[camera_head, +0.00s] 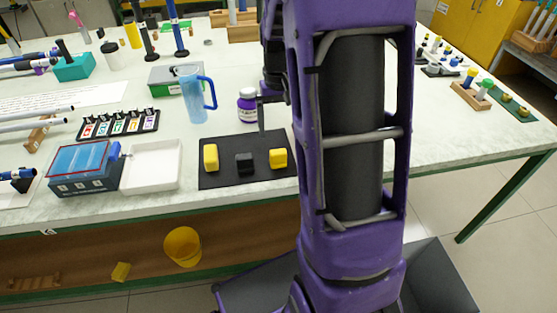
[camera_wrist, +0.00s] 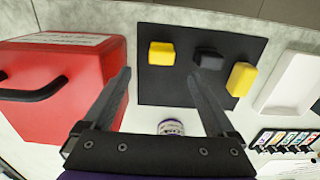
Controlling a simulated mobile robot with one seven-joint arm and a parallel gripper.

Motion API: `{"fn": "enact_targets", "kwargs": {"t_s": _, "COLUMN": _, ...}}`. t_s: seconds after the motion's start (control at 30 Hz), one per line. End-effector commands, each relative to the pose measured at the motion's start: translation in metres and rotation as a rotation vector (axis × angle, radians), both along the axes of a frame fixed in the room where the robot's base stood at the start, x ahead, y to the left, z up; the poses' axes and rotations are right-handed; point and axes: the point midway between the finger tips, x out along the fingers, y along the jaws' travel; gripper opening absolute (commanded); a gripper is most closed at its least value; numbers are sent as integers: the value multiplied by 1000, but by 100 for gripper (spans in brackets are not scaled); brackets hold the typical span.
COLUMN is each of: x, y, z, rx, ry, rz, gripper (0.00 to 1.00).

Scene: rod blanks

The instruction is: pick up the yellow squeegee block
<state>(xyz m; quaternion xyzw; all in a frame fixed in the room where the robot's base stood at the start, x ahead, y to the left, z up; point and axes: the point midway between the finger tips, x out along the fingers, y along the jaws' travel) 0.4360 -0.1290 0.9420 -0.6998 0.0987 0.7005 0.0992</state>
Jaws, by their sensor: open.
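Two yellow blocks lie on a black mat (camera_head: 228,179): a left one (camera_head: 211,157) and a right one (camera_head: 278,158), with a black block (camera_head: 244,163) between them. I cannot tell which yellow block is the squeegee block. In the wrist view the mat (camera_wrist: 180,90) appears turned around: the right yellow block (camera_wrist: 161,53) lies beyond and between my fingertips, and the other yellow block (camera_wrist: 241,79) is to the right, past the black block (camera_wrist: 209,58). My gripper (camera_wrist: 158,77) is open, empty and apart from the blocks. In the head view my arm hides most of it.
A purple-labelled bottle (camera_head: 248,105) stands behind the mat; a red box (camera_wrist: 65,80) is beside the mat in the wrist view. A white tray (camera_head: 151,166) and blue-lidded box (camera_head: 80,168) are left, a blue jug (camera_head: 193,95) behind. A yellow block (camera_head: 121,272) lies below the table.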

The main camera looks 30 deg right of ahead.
Motion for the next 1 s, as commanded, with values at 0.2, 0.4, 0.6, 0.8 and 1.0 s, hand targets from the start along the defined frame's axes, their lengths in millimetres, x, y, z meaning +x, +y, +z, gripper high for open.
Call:
{"fn": "enact_targets", "kwargs": {"t_s": 0.2, "x": 0, "y": 0, "z": -35, "rx": 0, "ry": 1, "rz": -1, "gripper": 91}}
{"fn": "enact_targets", "kwargs": {"t_s": 0.4, "x": 0, "y": 1, "z": -48, "rx": 0, "ry": 1, "rz": 0, "gripper": 91}}
{"fn": "enact_targets", "kwargs": {"t_s": 0.6, "x": -1, "y": 3, "z": -79, "rx": 0, "ry": 3, "rz": 1, "gripper": 91}}
{"fn": "enact_targets", "kwargs": {"t_s": 0.8, "x": 0, "y": 3, "z": -92, "rx": 0, "ry": -1, "rz": 1, "gripper": 91}}
{"fn": "enact_targets", "kwargs": {"t_s": 1.0, "x": 0, "y": 3, "z": -92, "rx": 0, "ry": -1, "rz": 1, "gripper": 89}}
